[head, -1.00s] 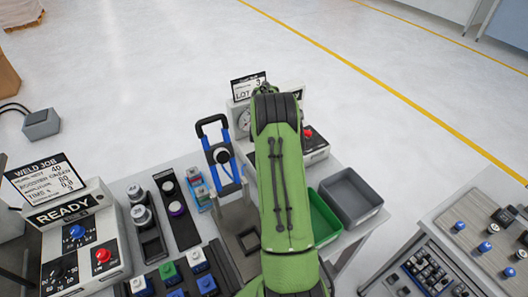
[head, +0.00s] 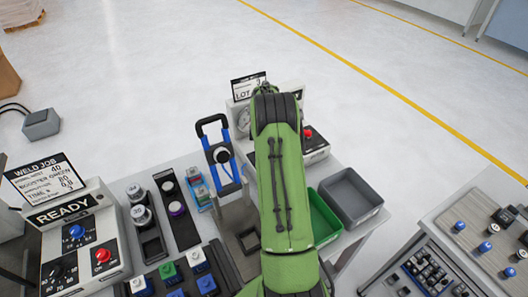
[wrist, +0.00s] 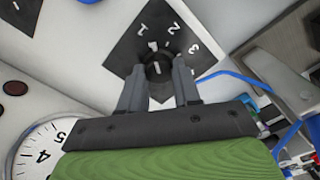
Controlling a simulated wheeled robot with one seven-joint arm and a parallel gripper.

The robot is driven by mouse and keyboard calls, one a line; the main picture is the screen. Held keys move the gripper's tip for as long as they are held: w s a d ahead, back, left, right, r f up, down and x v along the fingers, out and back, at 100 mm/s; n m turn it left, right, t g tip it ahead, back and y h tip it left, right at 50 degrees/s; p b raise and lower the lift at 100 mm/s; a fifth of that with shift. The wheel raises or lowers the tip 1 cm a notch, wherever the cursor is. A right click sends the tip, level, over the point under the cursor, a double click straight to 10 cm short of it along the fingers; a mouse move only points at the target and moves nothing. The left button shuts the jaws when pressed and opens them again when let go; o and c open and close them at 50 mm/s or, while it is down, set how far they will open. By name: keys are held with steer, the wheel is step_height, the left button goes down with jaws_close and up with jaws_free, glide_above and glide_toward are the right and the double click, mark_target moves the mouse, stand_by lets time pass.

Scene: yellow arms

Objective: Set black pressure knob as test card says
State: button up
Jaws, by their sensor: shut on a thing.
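The black pressure knob (wrist: 157,68) sits on a dark diamond-shaped plate (wrist: 130,50) marked 1, 2 and 3 in the wrist view. My gripper (wrist: 159,62) has its two grey fingers on either side of the knob and is shut on it. A short white mark shows on the knob, but I cannot tell surely which number it points at. The test card (head: 247,88) stands on top of the tester box behind my arm in the head view. It shows LOT, but its smaller print is partly hidden and too small to read. My arm hides the knob there.
A white pressure gauge (wrist: 40,150) and a dark red button (wrist: 15,88) lie beside the plate. In the head view, a red button (head: 308,132), a green bin (head: 323,220) and a grey bin (head: 350,198) are right of my arm.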

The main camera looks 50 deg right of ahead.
steer(key=m, duration=0.4)
steer(key=shift+m, duration=0.3)
steer(key=m, duration=0.3)
steer(key=shift+d+m, duration=0.1)
steer(key=shift+m, duration=0.2)
steer(key=m, duration=0.3)
steer(key=shift+d+m, duration=0.1)
steer(key=shift+m, duration=2.1)
steer(key=shift+r+b, duration=0.1)
steer(key=shift+b, duration=0.2)
steer(key=o, duration=1.1)
steer(key=shift+c, duration=0.2)
